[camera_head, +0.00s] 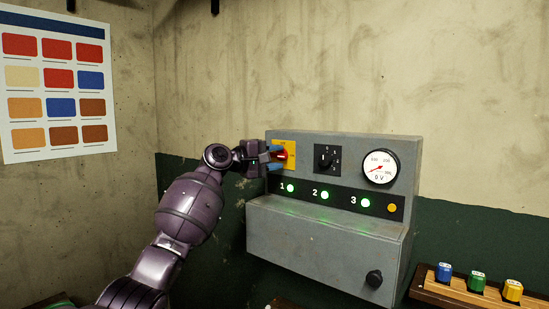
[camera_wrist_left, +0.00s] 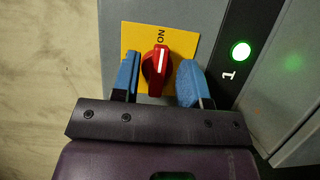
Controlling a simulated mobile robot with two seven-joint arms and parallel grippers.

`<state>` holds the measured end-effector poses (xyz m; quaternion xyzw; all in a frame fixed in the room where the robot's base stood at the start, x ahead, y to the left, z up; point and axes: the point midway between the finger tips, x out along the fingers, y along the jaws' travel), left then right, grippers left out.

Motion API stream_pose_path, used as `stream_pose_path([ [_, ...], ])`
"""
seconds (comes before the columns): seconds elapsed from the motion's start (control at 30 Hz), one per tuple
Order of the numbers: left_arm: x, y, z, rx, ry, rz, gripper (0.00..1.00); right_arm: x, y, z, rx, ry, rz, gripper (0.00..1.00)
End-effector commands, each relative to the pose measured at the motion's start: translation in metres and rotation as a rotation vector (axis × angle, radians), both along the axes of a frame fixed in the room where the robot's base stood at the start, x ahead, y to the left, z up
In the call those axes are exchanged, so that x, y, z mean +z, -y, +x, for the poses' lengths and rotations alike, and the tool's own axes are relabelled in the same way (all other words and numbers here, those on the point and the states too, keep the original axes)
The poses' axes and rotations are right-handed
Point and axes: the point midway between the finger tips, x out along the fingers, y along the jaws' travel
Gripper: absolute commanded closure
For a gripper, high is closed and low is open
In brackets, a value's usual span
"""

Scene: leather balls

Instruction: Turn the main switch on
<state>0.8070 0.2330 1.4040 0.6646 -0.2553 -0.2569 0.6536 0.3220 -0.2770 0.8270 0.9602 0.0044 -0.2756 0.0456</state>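The main switch is a red knob (camera_head: 285,155) on a yellow plate (camera_head: 291,143) at the upper left of the grey control panel. In the left wrist view the red knob (camera_wrist_left: 155,70) has a white line running lengthwise, pointing toward the word ON on the yellow plate (camera_wrist_left: 182,43). My left gripper (camera_head: 275,157) is at the switch, with one blue finger on each side of the knob. Gaps show between the fingers and the knob, so it is open around it. My right gripper is not in view.
The grey panel (camera_head: 325,241) also carries a black rotary selector (camera_head: 325,158), a round dial (camera_head: 380,167), lit green lamps numbered 1 to 3 and a yellow button (camera_head: 392,208). A wooden rack (camera_head: 450,291) with coloured pots is at lower right. A colour chart (camera_head: 55,82) hangs left.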

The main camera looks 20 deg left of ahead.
Motion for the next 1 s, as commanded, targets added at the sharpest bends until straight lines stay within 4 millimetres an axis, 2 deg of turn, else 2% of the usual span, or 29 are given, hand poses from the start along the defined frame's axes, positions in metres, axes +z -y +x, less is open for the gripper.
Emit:
stream_pose_path([
  [0.27, 0.0, -0.015, -0.015, 0.002, 0.002, 0.001, 0.6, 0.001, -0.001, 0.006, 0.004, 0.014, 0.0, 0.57],
  [0.7, -0.001, -0.064, -0.069, 0.002, -0.001, 0.002, 0.6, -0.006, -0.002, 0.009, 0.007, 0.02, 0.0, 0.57],
  [1.0, 0.001, -0.073, -0.08, 0.0, 0.0, 0.0, 0.6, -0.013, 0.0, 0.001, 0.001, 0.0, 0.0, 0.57],
])
